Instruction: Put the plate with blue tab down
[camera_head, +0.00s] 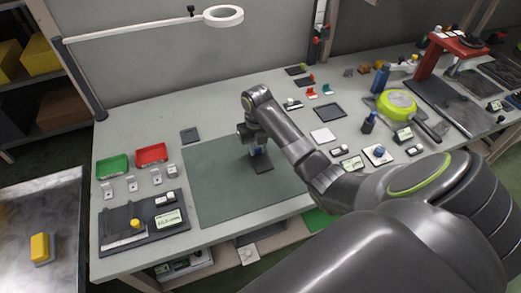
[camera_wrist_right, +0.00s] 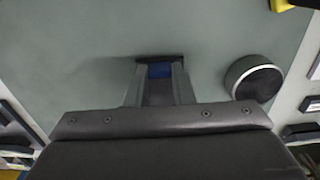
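The plate with the blue tab (camera_head: 262,164) is a small dark plate at my right gripper (camera_head: 256,150), over the green-grey mat (camera_head: 217,192) in the head view. In the right wrist view the blue tab (camera_wrist_right: 159,72) sits between the two fingers of my right gripper (camera_wrist_right: 159,80), which look closed on it. A dark edge shows just beyond the tab. Most of the plate is hidden by the gripper in that view. I cannot tell whether the plate touches the mat. My left gripper is not in view.
Green (camera_head: 112,167) and red (camera_head: 151,154) trays stand left of the mat. A dark board with a yellow knob (camera_head: 136,223) is at the front left. A lime pan (camera_head: 397,103) and several small fixtures stand at the right.

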